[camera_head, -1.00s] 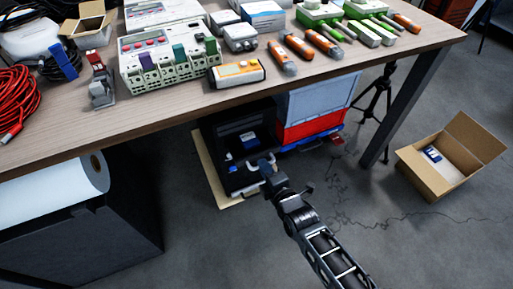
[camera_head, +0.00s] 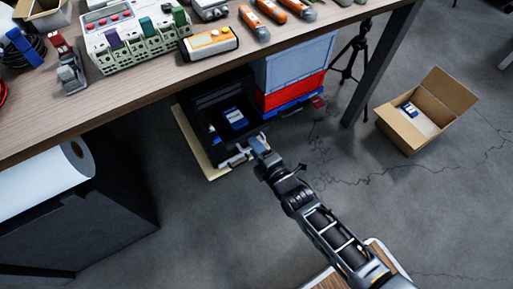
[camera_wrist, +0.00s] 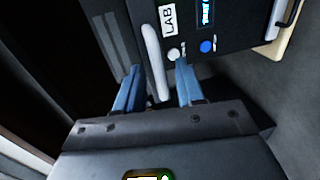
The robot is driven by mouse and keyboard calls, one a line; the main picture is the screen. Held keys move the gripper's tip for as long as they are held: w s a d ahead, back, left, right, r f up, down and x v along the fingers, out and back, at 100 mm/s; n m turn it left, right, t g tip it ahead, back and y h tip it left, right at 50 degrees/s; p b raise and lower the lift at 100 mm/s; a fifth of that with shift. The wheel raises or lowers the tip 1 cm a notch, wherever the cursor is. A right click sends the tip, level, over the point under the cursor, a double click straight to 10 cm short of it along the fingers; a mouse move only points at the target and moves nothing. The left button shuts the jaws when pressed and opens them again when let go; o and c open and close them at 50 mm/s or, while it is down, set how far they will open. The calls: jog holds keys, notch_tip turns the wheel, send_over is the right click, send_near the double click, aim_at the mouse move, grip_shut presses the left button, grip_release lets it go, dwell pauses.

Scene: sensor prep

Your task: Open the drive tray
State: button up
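The drive tray (camera_head: 217,137) is the black front part of the dark unit under the table. It appears partly out, with a blue-and-white drive (camera_head: 235,117) lying in it. A pale bar handle (camera_head: 236,159) shows at its front and also runs upright in the wrist view (camera_wrist: 152,55). My gripper (camera_head: 257,144) is at the right part of the tray's front. In the wrist view its two blue fingers (camera_wrist: 159,72) stand on either side of the handle, with narrow gaps visible. The tray front (camera_wrist: 235,30) bears a LAB label, a white button and a blue button.
The dark unit stands on a pale board (camera_head: 197,145). The wooden table (camera_head: 130,108) is above it. A grey and red crate (camera_head: 292,85) and a tripod (camera_head: 357,50) are to the right. An open cardboard box (camera_head: 425,112) lies further right. Bare floor is in front.

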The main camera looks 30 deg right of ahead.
jog(key=p+v, duration=0.1)
jog(key=v, duration=0.6)
jog(key=shift+s+p, duration=0.3)
jog(key=shift+s, duration=0.1)
jog(key=s+r+m, duration=0.7)
jog(key=s+r, duration=0.2)
jog(key=s, duration=0.3)
jog(key=s+r+m, duration=0.6)
jog(key=s+r, duration=0.2)
jog(key=s, duration=0.3)
jog(key=s+r+m+p, duration=0.2)
jog(key=r+p, duration=0.6)
jog(key=r, duration=0.5)
jog(key=s+r+m+p, duration=0.2)
jog(key=r+p, duration=0.5)
jog(key=r, duration=0.6)
jog(key=shift+s+d+r+m+g+p, duration=0.15)
jog(key=shift+s+m+g+p, duration=0.25)
jog(key=shift+m, duration=0.1)
